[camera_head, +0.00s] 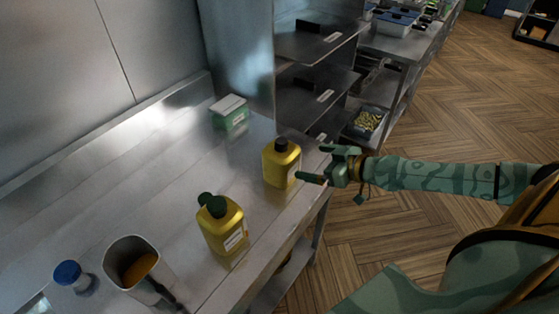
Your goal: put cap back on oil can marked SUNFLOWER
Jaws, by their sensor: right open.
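Two yellow oil cans stand upright on the steel counter (165,190). The farther can (279,166) has a black top and a pale label. The nearer can (222,232) has a dark green round top (217,207), with a second dark green round piece (205,198) just behind it; I cannot tell whether this piece is a loose cap or attached. The label writing is too small to read, so I cannot tell which can is SUNFLOWER. My right gripper (317,164) is open and empty, just right of the farther can, its fingers pointing toward it. My left gripper is out of view.
A green and white box (230,112) stands at the back of the counter. A metal jug (118,262) with orange-brown contents and a blue-topped container (72,277) stand at the near left. Steel shelving (316,45) rises beyond the box. The counter's middle is clear.

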